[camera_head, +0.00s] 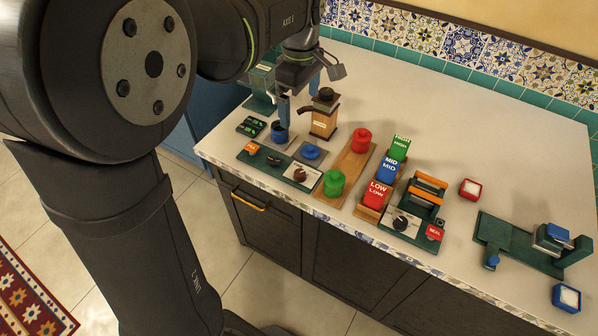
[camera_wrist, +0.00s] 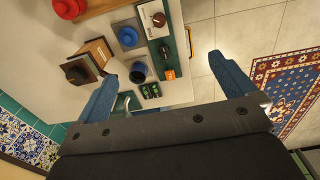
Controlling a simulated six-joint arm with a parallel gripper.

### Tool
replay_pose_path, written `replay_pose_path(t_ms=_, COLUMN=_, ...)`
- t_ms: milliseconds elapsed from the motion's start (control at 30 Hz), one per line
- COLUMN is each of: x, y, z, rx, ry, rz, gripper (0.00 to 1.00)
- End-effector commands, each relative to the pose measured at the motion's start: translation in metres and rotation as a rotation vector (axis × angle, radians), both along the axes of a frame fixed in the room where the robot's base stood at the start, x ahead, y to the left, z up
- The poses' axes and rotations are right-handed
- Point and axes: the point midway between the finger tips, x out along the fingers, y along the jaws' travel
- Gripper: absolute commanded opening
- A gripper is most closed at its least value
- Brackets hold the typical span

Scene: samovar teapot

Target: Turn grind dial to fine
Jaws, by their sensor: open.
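A dark green control strip (camera_head: 262,166) on the counter carries an orange switch (camera_head: 251,148), a dark knob (camera_head: 274,160) and a white-plated dial with a brown knob (camera_head: 299,174). The strip also shows in the wrist view, with the white-plated dial (camera_wrist: 158,19), dark knob (camera_wrist: 165,48) and orange switch (camera_wrist: 169,74). I cannot read which is the grind dial. Another white-plated dial with a black knob (camera_head: 401,222) is farther right. My gripper (camera_head: 300,97) is open and empty, above the counter near the wooden grinder (camera_head: 323,116). Its blue fingers are wide apart in the wrist view (camera_wrist: 162,68).
A dark blue cup (camera_head: 279,134), a blue round part (camera_head: 311,152) and a small display (camera_head: 251,126) are close to the strip. Red (camera_head: 360,140) and green (camera_head: 334,183) knobs and labelled blocks (camera_head: 387,170) stand to the right. The counter's back is clear.

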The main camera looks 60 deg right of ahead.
Motion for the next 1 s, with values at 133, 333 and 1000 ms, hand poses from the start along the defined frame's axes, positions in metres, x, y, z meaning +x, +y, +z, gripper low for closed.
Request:
replay_pose_path(t_ms=133, x=0.0, y=0.0, z=0.0, rx=0.0, ry=0.0, rz=0.0, gripper=1.0)
replay_pose_path(t_ms=333, x=0.0, y=0.0, z=0.0, rx=0.0, ry=0.0, rz=-0.006, gripper=0.84)
replay_pose_path(t_ms=1000, x=0.002, y=-0.004, z=-0.046, rx=0.015, ry=-0.004, rz=-1.153, gripper=0.55)
